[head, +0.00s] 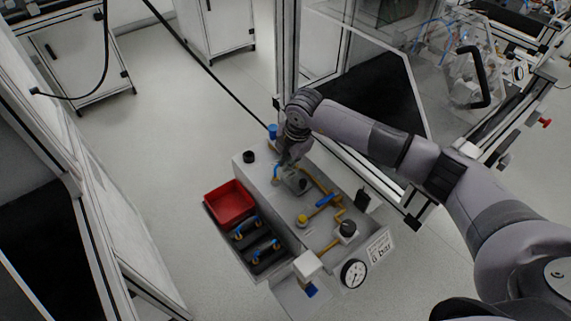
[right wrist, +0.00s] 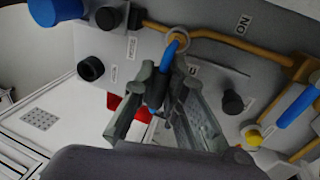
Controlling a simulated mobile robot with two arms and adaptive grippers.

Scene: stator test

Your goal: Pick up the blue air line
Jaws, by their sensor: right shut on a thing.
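My right gripper (head: 284,160) reaches down to the back left part of the grey test bench panel (head: 322,236). In the right wrist view the gripper (right wrist: 163,85) is shut on the blue air line (right wrist: 169,54), a short curved blue tube. Its upper end is at a grey ring on the brass pipe; I cannot tell whether it is still joined there. In the head view a bit of the line (head: 276,171) shows beside the gripper. My left gripper is not in view.
A red bin (head: 230,203) and dark blocks with blue tube loops (head: 262,254) stand at the bench's left side. Brass pipes, a blue lever (head: 326,200) and a pressure gauge (head: 353,273) are on the right. A clear-panelled enclosure stands behind on the right.

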